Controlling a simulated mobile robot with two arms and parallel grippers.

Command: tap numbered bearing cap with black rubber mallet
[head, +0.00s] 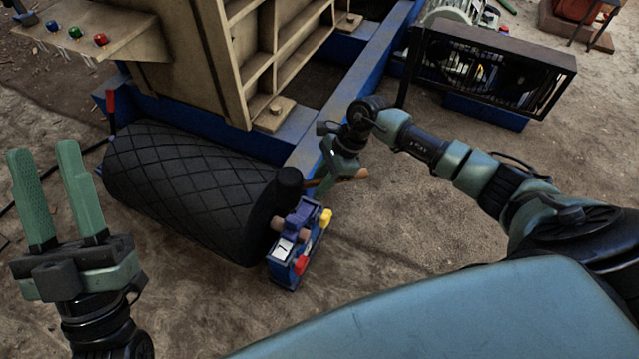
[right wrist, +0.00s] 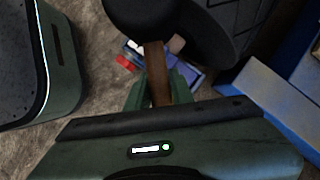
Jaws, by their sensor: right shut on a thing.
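The black rubber mallet (head: 289,184) has a dark cylindrical head and a wooden handle. My right gripper (head: 335,177) is shut on that handle, which also shows between its fingers in the right wrist view (right wrist: 156,72). The bearing cap (head: 284,248) with a white label sits on a blue housing at the near end of the black roller. The mallet head appears just above the housing; I cannot tell whether they touch. In the right wrist view the housing (right wrist: 190,76) is partly hidden behind the mallet. My left gripper (head: 55,200) is open and empty, at the left.
The ribbed black roller (head: 185,185) lies left of the housing, along the blue frame (head: 355,75). A red part (head: 301,265) and a yellow part (head: 326,218) are on the housing. A black guard (head: 490,65) stands at the upper right. The sandy ground between is clear.

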